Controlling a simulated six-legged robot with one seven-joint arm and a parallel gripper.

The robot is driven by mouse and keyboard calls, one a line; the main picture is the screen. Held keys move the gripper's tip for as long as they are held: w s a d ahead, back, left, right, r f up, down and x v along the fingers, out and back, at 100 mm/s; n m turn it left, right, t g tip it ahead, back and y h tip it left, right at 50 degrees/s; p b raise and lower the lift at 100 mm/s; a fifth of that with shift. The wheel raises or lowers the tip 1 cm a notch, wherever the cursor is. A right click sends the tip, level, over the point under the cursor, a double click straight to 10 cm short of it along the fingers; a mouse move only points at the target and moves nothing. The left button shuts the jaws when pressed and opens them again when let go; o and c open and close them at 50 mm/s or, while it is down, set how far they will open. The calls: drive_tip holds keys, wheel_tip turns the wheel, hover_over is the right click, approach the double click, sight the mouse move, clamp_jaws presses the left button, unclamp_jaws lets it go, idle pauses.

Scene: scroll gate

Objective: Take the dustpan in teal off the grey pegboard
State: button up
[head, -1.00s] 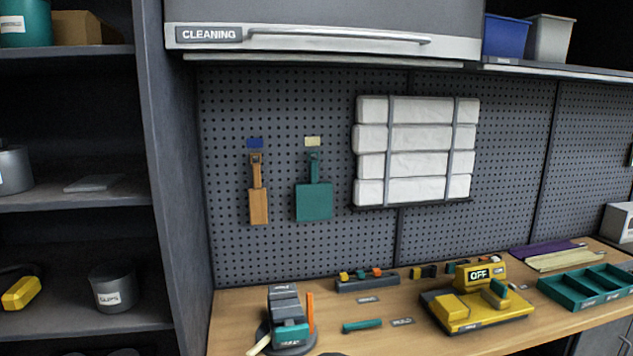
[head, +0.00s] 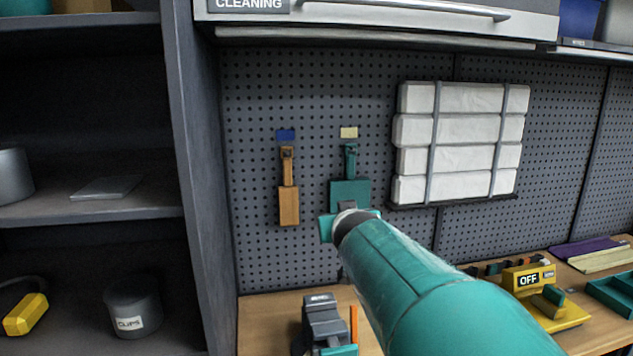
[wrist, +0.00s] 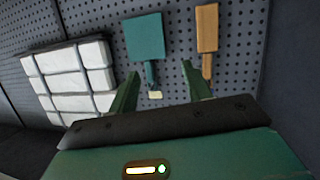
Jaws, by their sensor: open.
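The teal dustpan (head: 350,192) hangs on the grey pegboard (head: 258,255), its handle up, under a pale yellow tag (head: 349,132). My teal arm reaches in from the lower right and hides the pan's lower edge in the head view. My gripper (wrist: 160,68) is open and empty. In the wrist view, which is upside down, the dustpan (wrist: 144,36) shows beyond the fingertips. Its handle (wrist: 151,75) lies in the gap between the two fingers, nearer the left one. I see no contact; how far off the handle is, I cannot tell.
A brown brush-like tool (head: 288,204) hangs left of the dustpan under a blue tag. A rack of white bundles (head: 460,143) is on the right. A cabinet (head: 380,12) overhangs above. The bench below holds a grey device (head: 322,322) and a yellow one (head: 548,310).

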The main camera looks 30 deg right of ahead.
drive_tip(key=w+d+r+t, duration=0.2)
drive_tip(key=w+d+r, duration=0.1)
drive_tip(key=w+d, duration=0.25)
drive_tip(key=n+t+y, duration=0.1)
drive_tip(key=t+y, duration=0.1)
approach(352, 162)
drive_tip(key=shift+h, duration=0.3)
drive_tip(key=x, duration=0.6)
drive_tip(key=f+x, duration=0.1)
drive_tip(key=x, duration=0.2)
drive_tip(key=shift+w+a, duration=0.15)
drive_tip(key=shift+w, duration=0.05)
drive_tip(key=c, duration=1)
clamp_jaws()
drive_tip(key=shift+r, duration=0.35)
drive_tip(key=shift+s, duration=0.1)
